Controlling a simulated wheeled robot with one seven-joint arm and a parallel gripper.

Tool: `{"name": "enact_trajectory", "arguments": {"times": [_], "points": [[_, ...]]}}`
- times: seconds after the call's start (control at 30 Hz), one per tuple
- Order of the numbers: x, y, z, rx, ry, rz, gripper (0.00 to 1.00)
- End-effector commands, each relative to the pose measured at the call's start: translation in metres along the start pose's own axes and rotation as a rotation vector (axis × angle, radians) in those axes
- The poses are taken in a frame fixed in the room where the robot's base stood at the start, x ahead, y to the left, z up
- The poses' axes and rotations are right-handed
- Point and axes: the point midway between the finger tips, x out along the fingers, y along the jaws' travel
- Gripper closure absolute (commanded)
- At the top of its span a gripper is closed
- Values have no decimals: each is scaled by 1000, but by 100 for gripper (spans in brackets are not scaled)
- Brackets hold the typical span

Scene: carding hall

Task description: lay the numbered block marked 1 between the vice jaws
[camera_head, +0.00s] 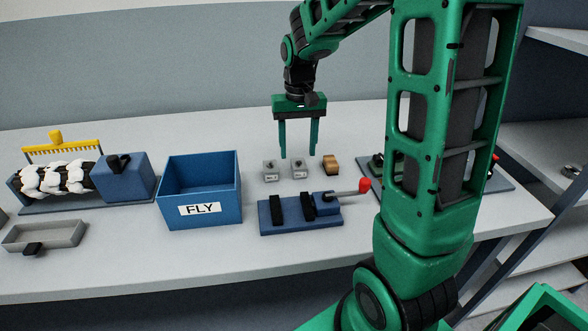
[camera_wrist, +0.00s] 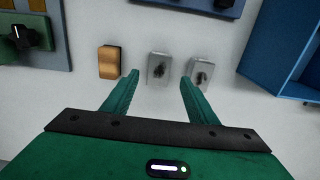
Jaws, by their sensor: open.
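Two small grey blocks stand on the bench, one on the left (camera_head: 270,172) and one in the middle (camera_head: 299,170). They also show in the wrist view, the left one (camera_wrist: 199,73) and the middle one (camera_wrist: 159,67). Each has a dark mark on top, too blurred to read as a number. My gripper (camera_head: 299,156) is open and empty above the blocks. In the wrist view the middle block appears between its fingertips. The blue vice (camera_head: 265,224) stands in front of the blocks, with two black jaws (camera_head: 278,208) apart and nothing between them.
A tan-brown block (camera_head: 331,164) stands right of the grey blocks. A blue bin marked FLY (camera_head: 228,208) stands left of the vice. The vice's red-knobbed handle (camera_head: 364,185) sticks out to the right. A shallow grey tray (camera_head: 16,242) lies at the front left.

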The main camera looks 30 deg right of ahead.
Motion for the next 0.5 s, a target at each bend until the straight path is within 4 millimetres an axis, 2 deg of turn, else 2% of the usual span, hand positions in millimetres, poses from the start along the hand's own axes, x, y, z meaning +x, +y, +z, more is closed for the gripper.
{"name": "enact_trajectory", "arguments": {"times": [0.13, 0.33, 0.5], "points": [[12, 0, 0, 0, -2, 0, 47], [40, 1, -1, 0, -3, 1, 47], [52, 1, -2, 0, 0, 0, 47]]}}
